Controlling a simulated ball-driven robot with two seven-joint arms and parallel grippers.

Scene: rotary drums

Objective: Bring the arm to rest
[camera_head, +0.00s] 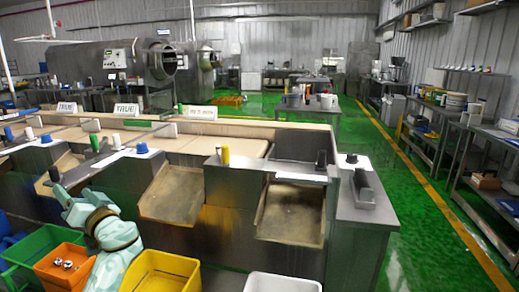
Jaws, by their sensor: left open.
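My left arm, pale teal and white, comes up from the bottom left of the head view. Its gripper (54,178) is a small dark shape at the arm's upper end, in front of the steel counter (110,183). It is open, and I see nothing held in it. The arm passes between an orange bin (48,275) and a yellow bin (160,272). My right gripper is not in view.
A green bin (38,240) stands at the lower left and a white bin (282,283) at the bottom middle. The green floor (425,220) is clear at right.

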